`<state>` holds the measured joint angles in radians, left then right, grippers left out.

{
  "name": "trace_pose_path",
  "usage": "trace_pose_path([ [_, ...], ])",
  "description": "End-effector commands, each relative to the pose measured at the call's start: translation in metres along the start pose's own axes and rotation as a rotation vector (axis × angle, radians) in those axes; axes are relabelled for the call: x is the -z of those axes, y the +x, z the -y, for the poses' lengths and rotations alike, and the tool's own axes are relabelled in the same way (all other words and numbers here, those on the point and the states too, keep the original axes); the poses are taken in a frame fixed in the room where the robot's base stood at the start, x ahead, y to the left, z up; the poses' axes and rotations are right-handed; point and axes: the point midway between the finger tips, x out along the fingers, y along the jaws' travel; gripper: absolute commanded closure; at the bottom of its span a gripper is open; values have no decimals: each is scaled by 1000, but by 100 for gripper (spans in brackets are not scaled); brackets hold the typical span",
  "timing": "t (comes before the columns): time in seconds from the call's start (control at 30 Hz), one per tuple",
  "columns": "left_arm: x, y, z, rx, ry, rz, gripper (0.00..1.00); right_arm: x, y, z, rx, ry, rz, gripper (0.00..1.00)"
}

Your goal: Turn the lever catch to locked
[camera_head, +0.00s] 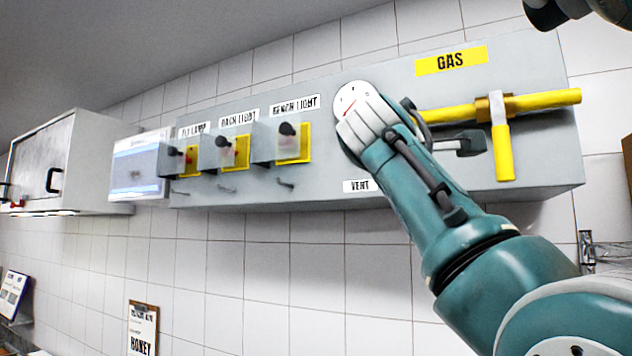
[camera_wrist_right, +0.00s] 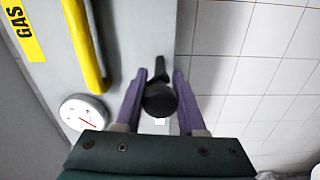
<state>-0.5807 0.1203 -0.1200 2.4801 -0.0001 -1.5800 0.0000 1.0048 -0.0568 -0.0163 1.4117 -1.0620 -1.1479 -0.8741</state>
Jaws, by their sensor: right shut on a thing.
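The lever catch shows in the right wrist view as a black round knob (camera_wrist_right: 160,100) on a short dark arm that points to the top of the picture. My right gripper (camera_wrist_right: 159,82) has its two purple fingers on either side of the knob and is shut on it. In the head view my right arm comes in from the lower right and hides the lever and the fingertips. The VENT label (camera_head: 357,186) shows just left of the arm, at the panel's lower edge. Locked or unlocked marks are not visible. My left gripper is not in view.
The grey wall panel (camera_head: 330,182) carries a round gauge (camera_head: 350,98), partly covered by my arm. A yellow gas pipe (camera_head: 545,101) with a hanging yellow handle (camera_head: 502,152) is to its right. Three covered switches (camera_head: 291,146) are to its left. The tiled wall below is mostly clear.

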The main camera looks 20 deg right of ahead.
Motion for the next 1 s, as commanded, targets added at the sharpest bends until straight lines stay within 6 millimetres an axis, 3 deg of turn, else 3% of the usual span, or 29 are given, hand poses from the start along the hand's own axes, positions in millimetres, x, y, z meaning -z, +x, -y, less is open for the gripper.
trace_pose_path([
  [0.4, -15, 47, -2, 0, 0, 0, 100, 0, -1, 5, 0, 354, -3, 100],
  [1.0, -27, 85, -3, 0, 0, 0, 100, 1, -1, 2, 2, 923, -4, 100],
])
